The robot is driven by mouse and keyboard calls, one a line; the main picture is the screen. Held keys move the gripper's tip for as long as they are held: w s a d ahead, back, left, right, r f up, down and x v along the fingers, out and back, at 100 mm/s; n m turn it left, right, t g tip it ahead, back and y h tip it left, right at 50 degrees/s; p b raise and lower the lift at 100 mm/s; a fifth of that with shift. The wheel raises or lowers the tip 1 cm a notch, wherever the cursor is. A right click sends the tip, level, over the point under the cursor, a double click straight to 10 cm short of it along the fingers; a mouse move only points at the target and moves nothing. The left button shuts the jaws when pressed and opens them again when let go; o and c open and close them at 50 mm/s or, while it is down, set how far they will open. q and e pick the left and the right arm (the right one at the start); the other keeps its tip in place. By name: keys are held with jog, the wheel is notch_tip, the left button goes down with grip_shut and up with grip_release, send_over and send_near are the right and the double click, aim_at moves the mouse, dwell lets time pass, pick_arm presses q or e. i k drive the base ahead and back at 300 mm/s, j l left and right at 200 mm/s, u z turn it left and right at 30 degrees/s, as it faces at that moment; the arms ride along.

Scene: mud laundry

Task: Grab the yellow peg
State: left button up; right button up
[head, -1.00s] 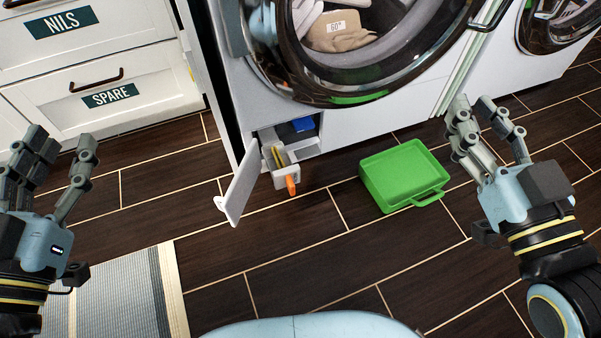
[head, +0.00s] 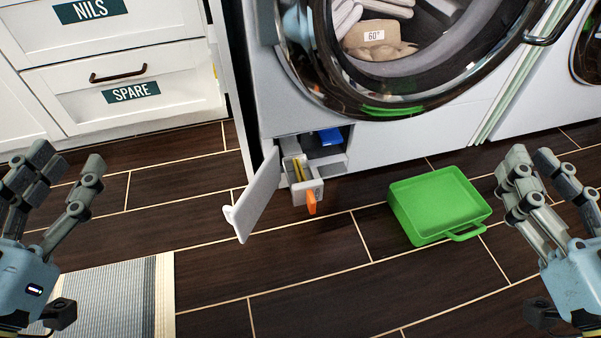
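A small narrow pull-out tray (head: 299,194) sticks out of the washer's lower compartment. Inside it is a slim yellow piece (head: 297,172), which looks like the yellow peg; its full shape is too small to tell. An orange piece (head: 311,202) shows at the tray's front end. My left gripper (head: 66,166) is open and empty, far to the left of the tray. My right gripper (head: 532,165) is open and empty, well to the right of it, beyond the green tray. Neither gripper touches anything.
The washer's white flap (head: 257,196) hangs open left of the pull-out tray. A blue item (head: 329,137) sits in the compartment. A green handled tray (head: 437,204) lies on the dark floor. A striped rug (head: 110,298) lies at lower left.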

aim_at(295, 164)
jog(key=k, duration=0.45)
jog(key=k+j+z, duration=0.1)
jog(key=z, duration=1.2)
jog(key=i+j, duration=0.1)
jog(key=j, duration=0.5)
jog(key=i+j, duration=0.1)
jog(key=j, duration=0.5)
jog(key=i+j, duration=0.1)
jog(key=j, duration=0.55)
jog(key=i+j, duration=0.1)
jog(key=j, duration=0.5)
jog(key=i+j, duration=0.1)
jog(key=j, duration=0.5)
jog(key=z, duration=0.05)
